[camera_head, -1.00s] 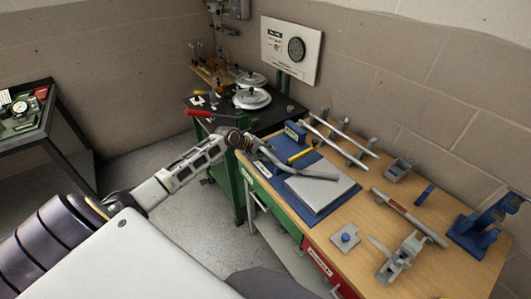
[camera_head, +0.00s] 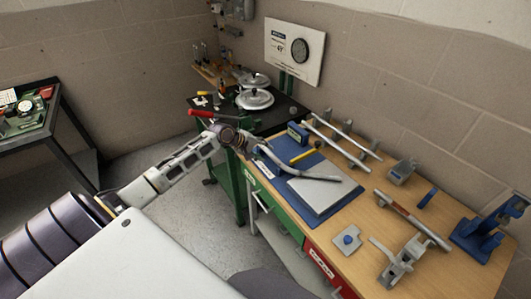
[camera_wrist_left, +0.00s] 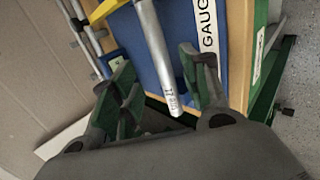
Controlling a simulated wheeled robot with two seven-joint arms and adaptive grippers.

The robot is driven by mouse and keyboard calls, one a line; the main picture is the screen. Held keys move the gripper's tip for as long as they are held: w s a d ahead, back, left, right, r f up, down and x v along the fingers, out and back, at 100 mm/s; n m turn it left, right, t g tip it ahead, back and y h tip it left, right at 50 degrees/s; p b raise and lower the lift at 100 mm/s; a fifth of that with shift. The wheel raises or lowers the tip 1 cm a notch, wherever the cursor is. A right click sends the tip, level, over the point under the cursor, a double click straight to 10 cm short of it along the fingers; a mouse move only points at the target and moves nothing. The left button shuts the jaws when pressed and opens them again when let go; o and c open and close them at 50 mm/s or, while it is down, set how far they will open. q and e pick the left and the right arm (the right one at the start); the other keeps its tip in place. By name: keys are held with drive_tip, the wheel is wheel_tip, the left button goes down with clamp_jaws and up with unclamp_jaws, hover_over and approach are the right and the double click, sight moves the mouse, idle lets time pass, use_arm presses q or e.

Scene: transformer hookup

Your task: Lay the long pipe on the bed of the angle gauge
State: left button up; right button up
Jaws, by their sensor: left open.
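The long pipe (camera_head: 315,177) is a grey bent tube. It lies across the blue bed of the angle gauge (camera_head: 317,215), with its far part over the grey plate. Its near end reaches toward my left gripper (camera_head: 246,146). In the left wrist view the pipe (camera_wrist_left: 157,50) runs between the spread green-padded fingers of the left gripper (camera_wrist_left: 153,60), with gaps on both sides. Its marked end lies over the blue bed's edge beside the "GAUGE" label. I cannot tell whether the pipe rests flat everywhere. My right gripper is not in view.
A yellow bar (camera_head: 302,156) and a blue block (camera_head: 297,132) sit at the gauge's back. Straight rods (camera_head: 340,140) lie on supports behind it. A red-marked rod (camera_head: 410,216), a grey clamp (camera_head: 400,262) and a blue stand (camera_head: 490,230) occupy the right side.

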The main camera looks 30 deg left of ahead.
use_arm(q)
drive_tip(key=v, duration=0.7)
drive_tip(key=shift+s+r, duration=0.3)
drive_tip(key=shift+m, duration=0.3)
idle(0.9)
